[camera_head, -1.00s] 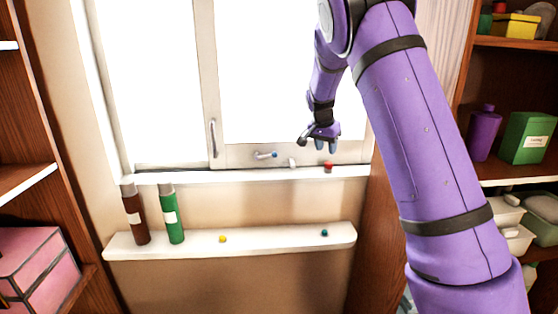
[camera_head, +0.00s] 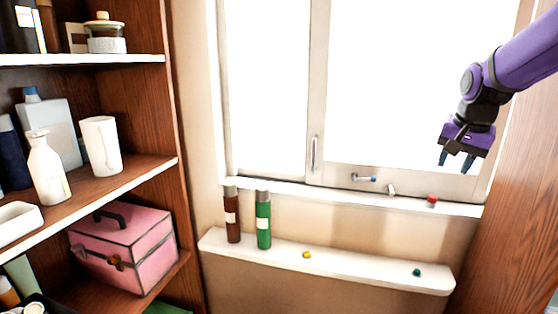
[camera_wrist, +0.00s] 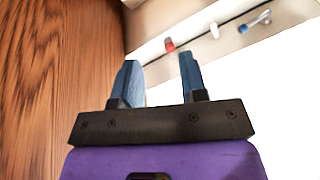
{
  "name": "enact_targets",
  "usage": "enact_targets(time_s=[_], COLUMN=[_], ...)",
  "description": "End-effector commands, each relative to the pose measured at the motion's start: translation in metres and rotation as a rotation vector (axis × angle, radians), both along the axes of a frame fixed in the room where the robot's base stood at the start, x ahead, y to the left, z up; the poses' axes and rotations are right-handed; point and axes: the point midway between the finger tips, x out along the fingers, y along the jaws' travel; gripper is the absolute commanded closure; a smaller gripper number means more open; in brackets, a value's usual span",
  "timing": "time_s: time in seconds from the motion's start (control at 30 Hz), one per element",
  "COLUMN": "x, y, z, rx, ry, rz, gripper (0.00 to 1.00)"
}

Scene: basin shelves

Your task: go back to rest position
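My gripper (camera_head: 457,160) is at the upper right of the head view, in front of the bright window and above the sill. Its two blue fingers stand apart in the wrist view (camera_wrist: 162,82), with nothing between them. My purple arm reaches in from the right edge. A red-topped small item (camera_head: 432,200) sits on the window sill below the gripper, apart from it. It also shows beyond the fingers in the wrist view (camera_wrist: 169,44).
A wooden side panel (camera_head: 520,200) stands close on the right. A white ledge (camera_head: 350,268) holds a brown bottle (camera_head: 232,214), a green bottle (camera_head: 263,220) and small yellow and teal pieces. Left shelves hold white containers and a pink box (camera_head: 125,248).

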Motion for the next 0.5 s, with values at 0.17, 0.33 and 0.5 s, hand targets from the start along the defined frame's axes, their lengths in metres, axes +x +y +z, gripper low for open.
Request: enact_targets(time_s=[0.17, 0.33, 0.5], x=[-0.047, -0.091, -0.136], y=[0.018, 0.033, 0.049], z=[0.019, 0.031, 0.036], rx=[0.003, -0.009, -0.035], ry=[-0.030, -0.058, -0.084], rz=[0.108, 0.212, 0.317], gripper=[0.61, 0.61, 0.61])
